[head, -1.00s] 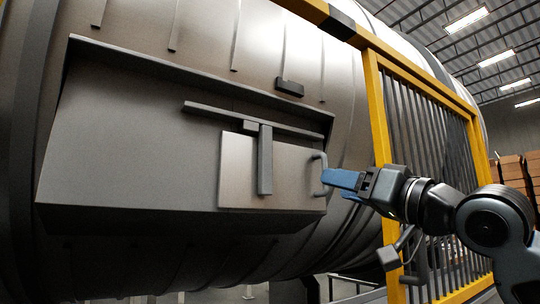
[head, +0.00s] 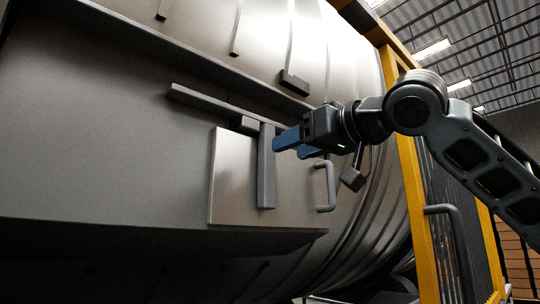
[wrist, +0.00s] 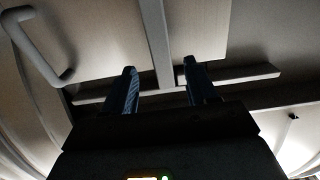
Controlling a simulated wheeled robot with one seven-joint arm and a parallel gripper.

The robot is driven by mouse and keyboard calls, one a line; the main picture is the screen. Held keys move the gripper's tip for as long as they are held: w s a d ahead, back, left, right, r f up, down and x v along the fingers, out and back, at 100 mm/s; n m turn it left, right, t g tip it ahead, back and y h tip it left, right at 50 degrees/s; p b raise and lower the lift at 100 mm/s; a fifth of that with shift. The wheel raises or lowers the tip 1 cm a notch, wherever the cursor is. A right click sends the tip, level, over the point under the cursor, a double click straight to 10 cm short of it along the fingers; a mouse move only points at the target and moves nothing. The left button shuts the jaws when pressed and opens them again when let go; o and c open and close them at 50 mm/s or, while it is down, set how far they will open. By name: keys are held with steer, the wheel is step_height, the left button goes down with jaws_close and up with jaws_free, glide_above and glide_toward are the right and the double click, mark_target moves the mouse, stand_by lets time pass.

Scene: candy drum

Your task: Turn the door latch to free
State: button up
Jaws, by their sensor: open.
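The door latch (head: 266,168) is a grey upright bar on the pale door plate (head: 232,175). Its upper end is at a small block under a long rail (head: 215,104). My gripper (head: 296,145) is open and empty, just right of the latch's upper part, with blue fingers pointing at it. In the wrist view the latch (wrist: 156,38) shows between the two fingers, in front of them. I cannot tell whether a finger touches it. A bent door handle (head: 326,187) is below my gripper and to the right; it also shows in the wrist view (wrist: 38,48).
A small dark block (head: 294,83) sticks out of the drum above my gripper. A yellow guard frame (head: 412,185) with a dark handle (head: 455,225) stands at the right. The drum's face left of the latch is clear.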

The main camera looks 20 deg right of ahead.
mark_target(271, 156)
steer(key=p+x, duration=0.1)
steer(key=x, duration=0.5)
jaws_close()
stand_by(0.5)
